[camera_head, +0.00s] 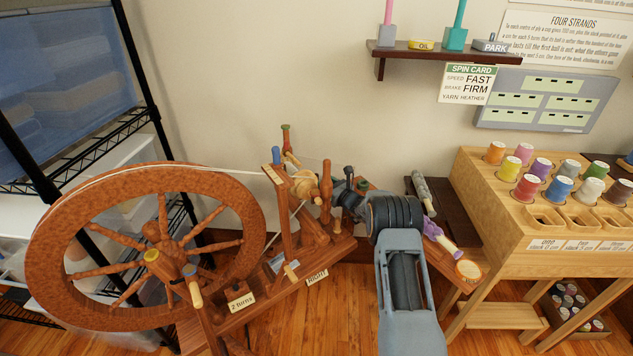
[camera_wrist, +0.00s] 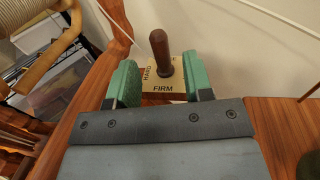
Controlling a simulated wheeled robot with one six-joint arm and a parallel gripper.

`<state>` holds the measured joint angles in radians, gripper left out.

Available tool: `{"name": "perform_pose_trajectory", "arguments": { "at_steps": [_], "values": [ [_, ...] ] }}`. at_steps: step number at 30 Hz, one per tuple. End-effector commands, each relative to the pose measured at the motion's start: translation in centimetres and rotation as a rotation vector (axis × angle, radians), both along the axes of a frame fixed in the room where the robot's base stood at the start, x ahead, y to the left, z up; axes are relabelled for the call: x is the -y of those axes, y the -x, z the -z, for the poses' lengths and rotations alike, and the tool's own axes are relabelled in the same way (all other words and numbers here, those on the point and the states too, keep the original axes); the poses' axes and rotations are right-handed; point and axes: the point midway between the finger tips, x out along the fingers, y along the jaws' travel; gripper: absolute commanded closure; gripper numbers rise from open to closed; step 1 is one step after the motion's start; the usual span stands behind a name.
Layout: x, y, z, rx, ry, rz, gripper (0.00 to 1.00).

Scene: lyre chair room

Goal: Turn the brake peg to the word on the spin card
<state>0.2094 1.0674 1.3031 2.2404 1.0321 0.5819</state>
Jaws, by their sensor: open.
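The spin card (camera_head: 467,84) on the wall reads speed FAST, brake FIRM, yarn HEATHER. The brake peg (camera_wrist: 160,50) is a dark brown turned handle on a pale square plate (camera_wrist: 163,88). The plate shows HARD along its left side and FIRM along its near edge; other sides are hidden or unreadable. My gripper (camera_wrist: 159,72) is open, with a green pad on each side of the peg and visible gaps between. I cannot tell which word the peg points to. In the head view my gripper (camera_head: 351,193) is beside the spinning wheel's upright, partly hidden by my arm.
The large wooden wheel (camera_head: 147,262) stands left, with its white drive cord running to the upright parts. A wooden spool rack (camera_head: 480,203) stands right. A small shelf (camera_head: 430,52) is above. Another bench part with bobbins (camera_head: 438,235) lies right of my arm.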

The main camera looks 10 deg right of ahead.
Motion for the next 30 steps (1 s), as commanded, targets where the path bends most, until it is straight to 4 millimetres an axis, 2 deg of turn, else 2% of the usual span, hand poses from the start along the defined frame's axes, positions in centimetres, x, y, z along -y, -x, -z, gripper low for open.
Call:
{"name": "perform_pose_trajectory", "arguments": {
  "at_steps": [6,11,25,30],
  "values": [
    [-1.7,-2.7,0.2,0.001,0.003,-0.003,0.53],
    [-2.3,-3.9,0.1,0.0,0.004,-0.002,0.53],
    [-2.7,-4.5,0.0,-0.001,0.004,-0.001,0.53],
    [-2.7,-4.5,0.0,-0.001,0.005,-0.001,0.7]
  ]
}}
